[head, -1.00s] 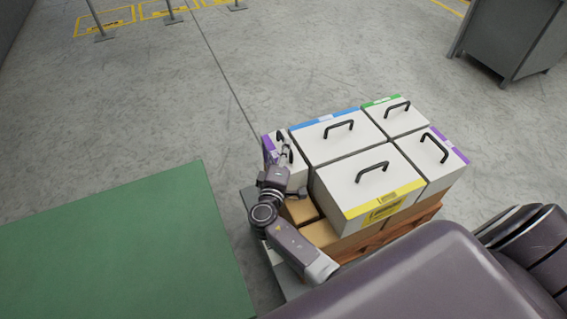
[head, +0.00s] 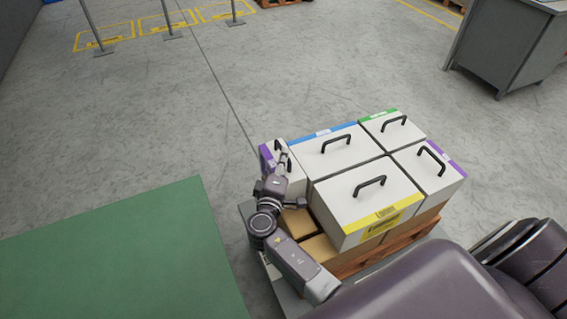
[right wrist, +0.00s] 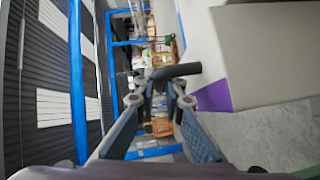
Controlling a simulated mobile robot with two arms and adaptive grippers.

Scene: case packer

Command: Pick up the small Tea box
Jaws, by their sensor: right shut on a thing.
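A small white box with a purple stripe (head: 270,163) stands at the left end of the group of white boxes on the pallet. Its printing is too small to read, so I cannot tell whether it says Tea. My right gripper (head: 282,161) is over this box and hides part of its top. In the right wrist view my right gripper (right wrist: 160,92) is shut on the black handle (right wrist: 178,71), beside the box's white wall and purple stripe (right wrist: 214,97). My left gripper is not in view.
A blue-striped box (head: 352,160), a yellow-striped box (head: 340,198), a green-striped box (head: 402,138) and another purple-striped box (head: 425,175) stand close to the right. Brown cartons (head: 318,248) lie below on a wooden pallet (head: 365,262). A green surface (head: 110,255) is at left.

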